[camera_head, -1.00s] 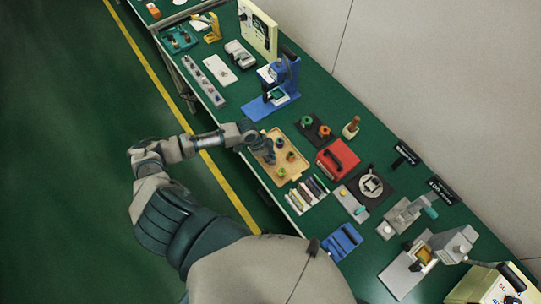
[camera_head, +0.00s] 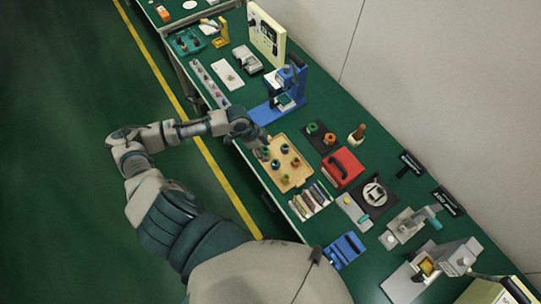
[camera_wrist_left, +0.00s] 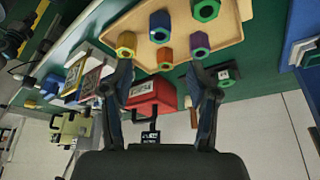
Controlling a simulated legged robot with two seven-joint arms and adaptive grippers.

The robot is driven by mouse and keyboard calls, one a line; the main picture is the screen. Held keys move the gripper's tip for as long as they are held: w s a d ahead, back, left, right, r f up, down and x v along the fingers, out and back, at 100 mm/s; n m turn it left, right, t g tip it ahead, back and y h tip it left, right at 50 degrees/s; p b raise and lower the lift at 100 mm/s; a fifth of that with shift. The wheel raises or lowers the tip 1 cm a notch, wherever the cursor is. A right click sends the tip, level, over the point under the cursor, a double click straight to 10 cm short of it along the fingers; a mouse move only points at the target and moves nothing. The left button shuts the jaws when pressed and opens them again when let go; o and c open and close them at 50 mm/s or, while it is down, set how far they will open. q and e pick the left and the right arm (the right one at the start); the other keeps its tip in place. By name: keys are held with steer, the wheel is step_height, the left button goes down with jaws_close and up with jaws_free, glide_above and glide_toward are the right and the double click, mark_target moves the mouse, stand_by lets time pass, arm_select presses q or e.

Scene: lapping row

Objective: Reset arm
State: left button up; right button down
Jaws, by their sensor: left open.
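My left gripper (camera_head: 262,140) is at the upper left corner of a tan wooden tray (camera_head: 290,181) on the green bench. In the left wrist view, my left gripper (camera_wrist_left: 163,88) has its two dark fingers spread wide with nothing between them. The tray (camera_wrist_left: 232,32) there holds several coloured hex pieces, among them a yellow one (camera_wrist_left: 126,43), an orange one (camera_wrist_left: 166,57), a purple one (camera_wrist_left: 200,42) and a blue one (camera_wrist_left: 160,24). My right gripper is in neither view.
A blue press (camera_head: 288,92) stands just above my gripper. A red box (camera_head: 344,166) and a dark mat with coloured pieces (camera_head: 320,137) lie right of the tray. A row of small bars (camera_head: 310,200) lies below it. Left of the bench is open floor with a yellow line (camera_head: 215,165).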

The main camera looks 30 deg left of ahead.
arm_select(q)
steer(key=shift+v, duration=0.9)
steer(key=shift+d, duration=0.15)
